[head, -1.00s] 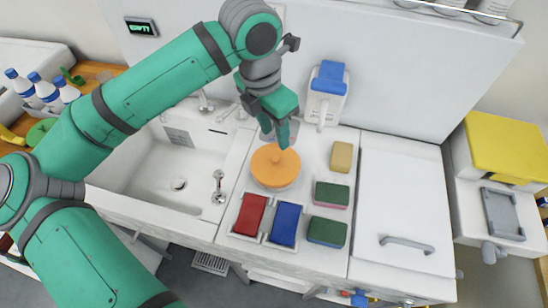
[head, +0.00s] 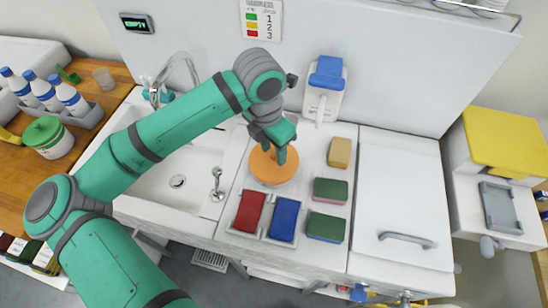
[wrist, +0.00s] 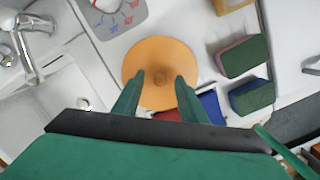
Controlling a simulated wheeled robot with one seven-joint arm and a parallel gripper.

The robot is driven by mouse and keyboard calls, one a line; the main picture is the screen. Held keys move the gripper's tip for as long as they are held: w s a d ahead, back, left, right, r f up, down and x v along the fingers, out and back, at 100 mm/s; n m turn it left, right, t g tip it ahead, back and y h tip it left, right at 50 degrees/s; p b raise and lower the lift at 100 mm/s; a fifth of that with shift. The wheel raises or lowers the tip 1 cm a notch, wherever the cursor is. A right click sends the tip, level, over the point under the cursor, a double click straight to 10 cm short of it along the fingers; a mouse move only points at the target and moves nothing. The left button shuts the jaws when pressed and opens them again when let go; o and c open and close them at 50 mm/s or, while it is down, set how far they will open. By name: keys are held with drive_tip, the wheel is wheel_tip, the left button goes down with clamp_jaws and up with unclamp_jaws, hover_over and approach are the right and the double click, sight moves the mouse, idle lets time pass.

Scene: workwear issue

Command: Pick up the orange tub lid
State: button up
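The orange tub lid (head: 264,170) is a round disc with a small knob in its middle. It lies on the white counter right of the sink, and it also shows in the wrist view (wrist: 148,62). My gripper (head: 280,158) is above the lid. In the wrist view my gripper (wrist: 159,78) has its two green fingers apart, on either side of the lid's knob in the picture, with nothing between them that I can see held. I cannot tell the exact height of the fingertips over the lid.
A red cloth (head: 249,211) and a blue cloth (head: 284,219) lie in trays in front of the lid. Several sponges (head: 330,190) lie to its right. The sink (head: 172,190) is left.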

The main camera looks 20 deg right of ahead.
drive_tip(key=shift+f, duration=0.3)
clamp_jaws()
drive_tip(key=shift+r, duration=0.1)
